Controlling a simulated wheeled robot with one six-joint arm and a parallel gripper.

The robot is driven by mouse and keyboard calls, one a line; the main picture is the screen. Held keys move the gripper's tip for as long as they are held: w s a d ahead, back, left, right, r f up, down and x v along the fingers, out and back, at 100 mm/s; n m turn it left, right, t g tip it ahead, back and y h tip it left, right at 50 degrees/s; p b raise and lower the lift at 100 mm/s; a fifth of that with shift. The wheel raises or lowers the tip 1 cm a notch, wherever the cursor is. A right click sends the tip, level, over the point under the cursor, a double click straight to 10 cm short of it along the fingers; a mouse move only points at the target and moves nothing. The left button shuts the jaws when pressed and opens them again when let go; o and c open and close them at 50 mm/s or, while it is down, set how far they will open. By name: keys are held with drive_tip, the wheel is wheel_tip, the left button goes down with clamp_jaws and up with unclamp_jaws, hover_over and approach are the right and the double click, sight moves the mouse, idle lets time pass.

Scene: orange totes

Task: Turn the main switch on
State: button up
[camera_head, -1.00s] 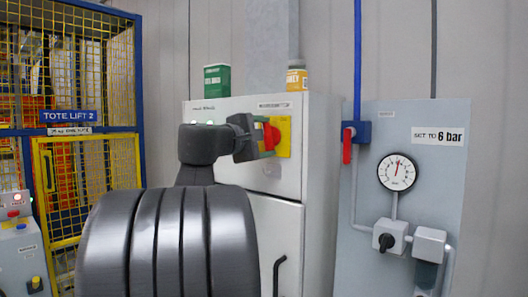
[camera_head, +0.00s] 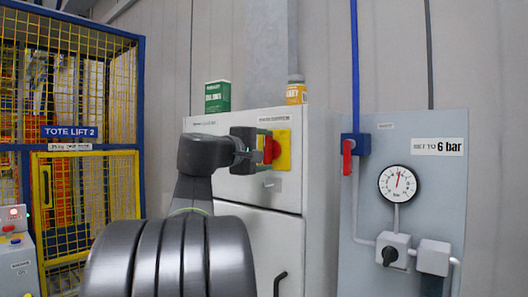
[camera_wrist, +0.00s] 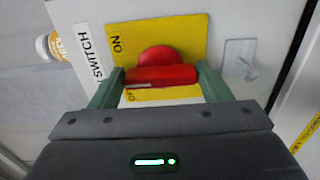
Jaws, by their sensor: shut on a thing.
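The main switch is a red rotary handle (camera_head: 269,150) on a yellow plate (camera_head: 284,150) on the front of a pale grey cabinet. My gripper (camera_head: 266,149) reaches it from the left, its green fingers around the handle. In the wrist view the red handle (camera_wrist: 160,76) lies crosswise between the two fingers of my gripper (camera_wrist: 160,82), which is shut on it. An "ON" mark shows on the yellow plate (camera_wrist: 185,40) at its upper left. Another mark below the handle is partly covered. A white label ending in "SWITCH" (camera_wrist: 92,62) lies beside the plate.
A small metal latch (camera_head: 270,184) is just below the plate. A green box (camera_head: 217,96) and a yellow-labelled container (camera_head: 296,92) stand on the cabinet. A grey panel (camera_head: 400,200) with a gauge (camera_head: 398,184) and red valve lever (camera_head: 347,157) is right. A yellow cage (camera_head: 75,110) is left.

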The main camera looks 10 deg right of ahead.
drive_tip(key=o, duration=1)
drive_tip(key=v, duration=1.3)
drive_tip(key=shift+s+a, duration=0.25)
drive_tip(key=shift+a, duration=0.05)
drive_tip(key=x, duration=1.4)
drive_tip(key=shift+a, duration=0.1)
